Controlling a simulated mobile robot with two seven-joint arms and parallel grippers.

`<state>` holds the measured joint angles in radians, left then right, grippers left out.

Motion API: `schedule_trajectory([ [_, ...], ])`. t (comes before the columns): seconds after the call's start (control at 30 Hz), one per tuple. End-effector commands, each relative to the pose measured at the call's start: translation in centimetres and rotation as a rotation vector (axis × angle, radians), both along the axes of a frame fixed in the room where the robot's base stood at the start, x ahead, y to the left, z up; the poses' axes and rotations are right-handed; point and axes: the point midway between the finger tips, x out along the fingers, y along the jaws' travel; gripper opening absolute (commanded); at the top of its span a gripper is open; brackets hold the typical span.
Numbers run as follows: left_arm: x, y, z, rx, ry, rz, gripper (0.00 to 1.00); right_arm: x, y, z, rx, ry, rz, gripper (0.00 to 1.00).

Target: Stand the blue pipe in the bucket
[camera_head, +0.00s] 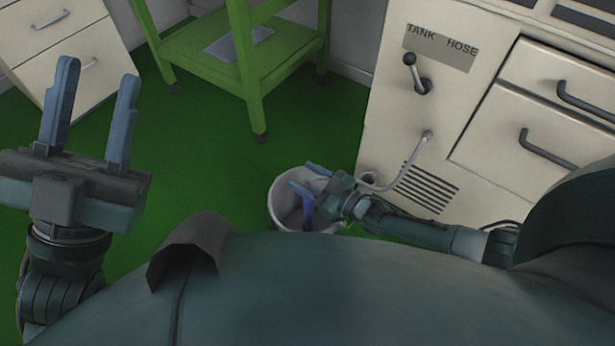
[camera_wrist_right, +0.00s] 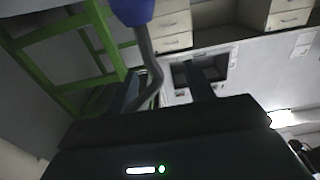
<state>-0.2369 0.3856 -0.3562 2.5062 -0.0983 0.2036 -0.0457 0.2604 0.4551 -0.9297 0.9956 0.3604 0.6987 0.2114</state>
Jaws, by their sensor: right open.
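The blue pipe (camera_head: 307,213) shows in the head view as a short dark-blue length inside the white bucket (camera_head: 276,207), seemingly near upright; its lower end is hard to make out. My right gripper (camera_head: 308,178) is over the bucket, open, with its fingers close above the pipe. In the right wrist view, the open right gripper (camera_wrist_right: 163,72) has a blue end (camera_wrist_right: 133,10) on a bent grey rod beside its left finger; I cannot tell whether they touch. My left gripper (camera_head: 95,110) is open and empty, away from the bucket at the left.
A cream cabinet (camera_head: 480,100) labelled TANK HOSE, with a lever and a bent grey tube (camera_head: 405,165), stands right of the bucket. A green cart (camera_head: 205,50) stands behind. White drawers (camera_head: 75,60) are at the far left. Green floor (camera_head: 200,140) left of the bucket is clear.

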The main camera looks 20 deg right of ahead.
Motion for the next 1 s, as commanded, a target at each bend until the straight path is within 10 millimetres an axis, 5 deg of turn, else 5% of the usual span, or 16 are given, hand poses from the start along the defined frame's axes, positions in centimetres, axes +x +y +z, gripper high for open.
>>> schedule_trajectory([
  [0.33, 0.3, 0.0, 0.5, -0.002, 0.034, 0.001, 0.36, -1.7, -1.4, 0.1, -0.004, 0.005, -0.001, 0.53],
  [0.7, 0.8, -0.3, -3.4, -0.031, 0.311, 0.006, 0.36, -8.1, -6.3, 0.1, -0.002, 0.005, -0.001, 0.53],
  [1.0, 0.7, -0.4, -4.4, -0.037, 0.375, 0.006, 0.36, -10.3, -8.0, 0.0, 0.0, 0.001, 0.0, 0.53],
])
